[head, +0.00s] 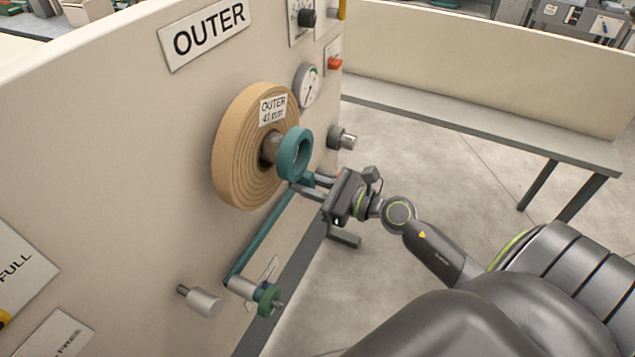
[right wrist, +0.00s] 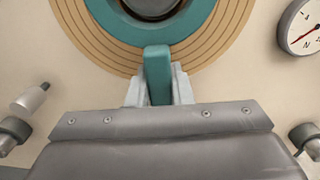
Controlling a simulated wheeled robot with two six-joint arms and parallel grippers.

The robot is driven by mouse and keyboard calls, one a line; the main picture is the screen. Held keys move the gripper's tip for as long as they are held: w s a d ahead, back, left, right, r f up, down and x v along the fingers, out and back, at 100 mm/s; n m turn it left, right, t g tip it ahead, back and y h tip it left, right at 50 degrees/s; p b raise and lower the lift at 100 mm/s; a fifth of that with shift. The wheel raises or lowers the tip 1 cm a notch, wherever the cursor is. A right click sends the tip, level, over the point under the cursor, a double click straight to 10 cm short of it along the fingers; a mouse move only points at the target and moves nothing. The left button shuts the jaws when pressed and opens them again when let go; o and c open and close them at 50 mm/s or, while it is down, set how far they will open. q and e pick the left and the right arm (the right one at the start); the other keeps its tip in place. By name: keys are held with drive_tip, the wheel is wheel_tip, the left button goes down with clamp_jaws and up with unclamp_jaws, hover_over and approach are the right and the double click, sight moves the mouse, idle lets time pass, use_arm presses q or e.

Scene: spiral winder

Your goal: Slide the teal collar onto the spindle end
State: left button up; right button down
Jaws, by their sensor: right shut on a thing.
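The teal collar (head: 286,160) is a ring with a short tab. In the head view it stands upright just in front of the grey spindle end (head: 268,149), which sticks out of the tan wound roll (head: 240,160). My right gripper (head: 303,187) is shut on the collar's tab, below the ring. In the right wrist view the tab (right wrist: 158,75) sits between the two pale fingers, and the spindle (right wrist: 152,8) shows through the ring's opening. Whether the spindle tip has entered the ring cannot be told. My left gripper is not in view.
The beige panel carries a gauge (head: 308,85), a red knob (head: 335,63) and a metal stub (head: 342,138) near the collar. A teal strip runs down to a green-ringed roller (head: 268,299), with another metal stub (head: 200,300) beside it. Floor to the right is clear up to a grey bench (head: 480,128).

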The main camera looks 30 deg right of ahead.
drive_tip(key=shift+p+x, duration=0.35)
drive_tip(key=shift+x, duration=1.85)
drive_tip(key=shift+f, duration=0.1)
drive_tip(key=c, duration=0.7)
unclamp_jaws()
drive_tip(key=shift+f, duration=0.1)
drive_tip(key=shift+s, duration=0.1)
drive_tip(key=shift+b+v, duration=0.9)
drive_tip(key=shift+v, duration=1.6)
drive_tip(key=shift+b+v, duration=0.75)
drive_tip(key=shift+v, duration=0.7)
